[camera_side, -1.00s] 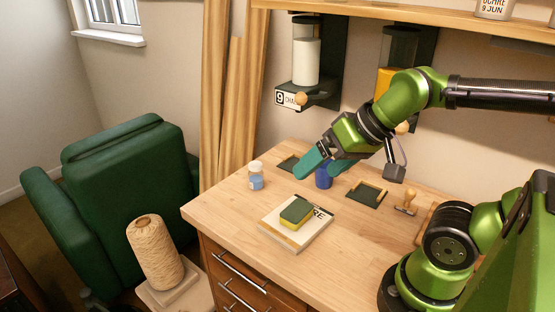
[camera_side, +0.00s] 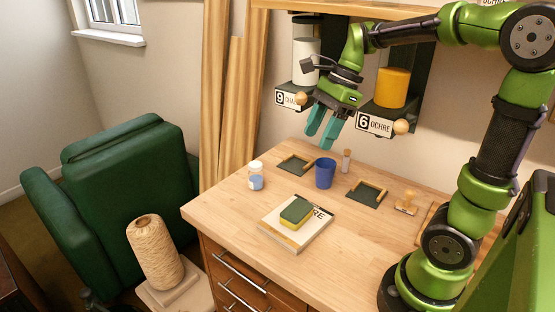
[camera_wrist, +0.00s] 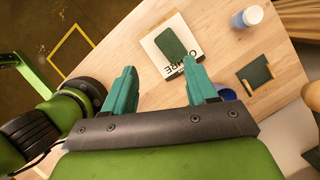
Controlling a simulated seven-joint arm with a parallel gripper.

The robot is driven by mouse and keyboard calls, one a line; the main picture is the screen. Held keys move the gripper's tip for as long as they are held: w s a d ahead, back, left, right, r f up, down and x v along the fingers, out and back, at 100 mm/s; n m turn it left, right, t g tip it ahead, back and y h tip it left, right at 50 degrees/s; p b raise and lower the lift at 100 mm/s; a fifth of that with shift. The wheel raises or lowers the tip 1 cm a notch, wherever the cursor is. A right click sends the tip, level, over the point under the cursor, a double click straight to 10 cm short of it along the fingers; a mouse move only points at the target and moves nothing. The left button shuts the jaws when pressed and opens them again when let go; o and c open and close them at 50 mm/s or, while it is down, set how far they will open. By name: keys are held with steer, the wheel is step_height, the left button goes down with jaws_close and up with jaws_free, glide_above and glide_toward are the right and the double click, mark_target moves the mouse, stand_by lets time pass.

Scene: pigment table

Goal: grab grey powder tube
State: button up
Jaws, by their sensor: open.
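A small narrow tube with a cork-coloured top (camera_side: 346,161) stands upright on the table behind and right of the blue cup (camera_side: 325,173). It looks greyish, but is too small to make out its contents. I do not see it in the wrist view. My gripper (camera_side: 319,139) hangs above the table near the blue cup, left of the tube and higher than it. Its two teal fingers are apart with nothing between them, as the wrist view (camera_wrist: 160,66) also shows.
A white-capped jar with a blue label (camera_side: 256,177) stands at the left. A sponge (camera_side: 295,211) lies on a lettered white block (camera_side: 275,232) in front. Dark framed trays (camera_side: 367,194) (camera_side: 296,165) flank the cup. Powder dispensers (camera_side: 375,123) hang behind; a wooden stamp (camera_side: 406,203) is at right.

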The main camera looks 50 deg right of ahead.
steer(key=w+d+f+m+g, duration=0.1)
steer(key=w+d+m, duration=0.1)
steer(key=d+m, duration=0.45)
steer(key=m+g+h, duration=0.1)
steer(key=m+h, duration=0.3)
steer(key=m, duration=0.5)
glide_toward(347, 154)
steer(key=f, duration=0.6)
steer(key=shift+w+d, duration=0.1)
steer(key=shift+d, duration=0.3)
step_height(347, 154, down, 6)
steer(key=shift+w+d+f, duration=0.15)
steer(key=shift+w+f, duration=0.05)
steer(key=shift+f, duration=0.05)
jaws_close()
